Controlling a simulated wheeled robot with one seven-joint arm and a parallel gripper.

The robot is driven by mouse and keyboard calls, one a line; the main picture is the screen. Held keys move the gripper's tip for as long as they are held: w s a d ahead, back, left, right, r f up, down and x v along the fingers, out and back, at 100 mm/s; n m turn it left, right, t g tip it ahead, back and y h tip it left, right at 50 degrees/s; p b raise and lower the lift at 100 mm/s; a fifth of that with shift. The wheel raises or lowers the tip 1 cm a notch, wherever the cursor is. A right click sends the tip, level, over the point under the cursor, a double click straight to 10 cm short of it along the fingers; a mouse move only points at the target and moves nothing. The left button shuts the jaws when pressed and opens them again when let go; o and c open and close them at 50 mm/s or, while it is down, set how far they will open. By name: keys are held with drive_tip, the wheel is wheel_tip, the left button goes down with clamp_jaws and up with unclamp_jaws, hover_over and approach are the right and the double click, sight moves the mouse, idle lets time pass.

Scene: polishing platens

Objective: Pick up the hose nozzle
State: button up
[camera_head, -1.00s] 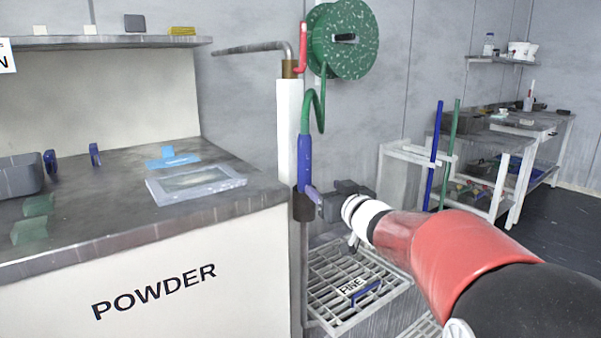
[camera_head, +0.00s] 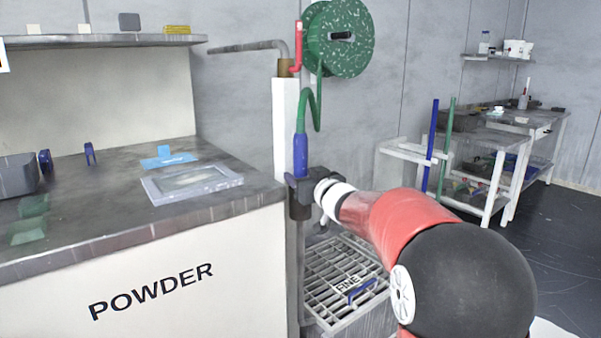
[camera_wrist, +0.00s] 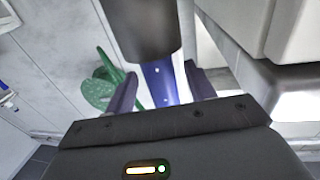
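The blue hose nozzle (camera_head: 300,152) hangs upright on the end of the green hose (camera_head: 316,108), beside a white post. Its lower part is hidden behind my gripper (camera_head: 300,184), and a dark cup-shaped holder (camera_head: 299,209) shows just below. In the wrist view the blue nozzle (camera_wrist: 160,84) lies between the two fingers of my gripper (camera_wrist: 161,90). The fingers are spread, one on each side of it. Whether either touches it I cannot tell. The dark holder (camera_wrist: 140,28) shows beyond the fingertips at the top.
The powder counter (camera_head: 235,205) stands close on the left, with a clear tray (camera_head: 190,184) near its corner. The white post (camera_head: 285,125) is right beside the nozzle. A hose reel (camera_head: 340,40) is above. A grated basin (camera_head: 325,265) lies below. Open floor is at right.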

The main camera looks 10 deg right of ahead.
drive_tip(key=c, duration=0.9)
drive_tip(key=shift+c, duration=0.9)
drive_tip(key=shift+r, duration=0.15)
